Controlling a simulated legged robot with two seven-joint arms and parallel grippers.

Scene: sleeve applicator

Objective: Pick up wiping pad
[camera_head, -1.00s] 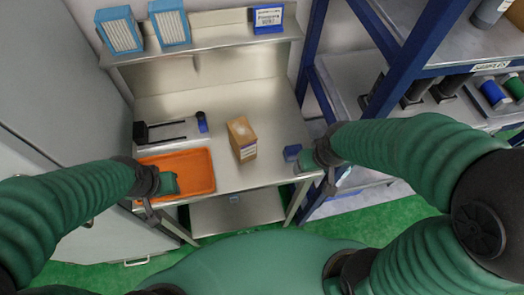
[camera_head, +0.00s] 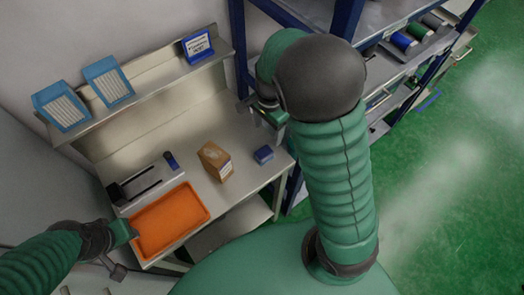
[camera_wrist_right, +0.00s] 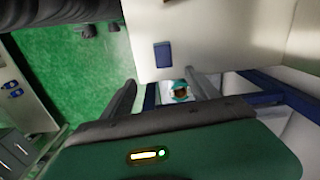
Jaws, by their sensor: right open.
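A small blue block, which looks like the wiping pad (camera_head: 263,154), lies on the metal table near its right edge. In the right wrist view the blue pad (camera_wrist_right: 163,55) lies flat on the pale table top, beyond the fingers. My right gripper (camera_head: 262,112) is above and behind the pad in the head view, apart from it. In the right wrist view its two fingers (camera_wrist_right: 167,86) are apart with nothing held. My left gripper (camera_head: 118,245) is beside the left edge of the orange tray (camera_head: 171,219); its fingers are too unclear to judge.
A cardboard box (camera_head: 215,161) stands left of the pad. A black-and-grey fixture (camera_head: 148,187) sits behind the tray. A shelf (camera_head: 160,84) above the table holds blue boxes. A blue-framed rack (camera_head: 342,20) stands on the right. The table between box and pad is clear.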

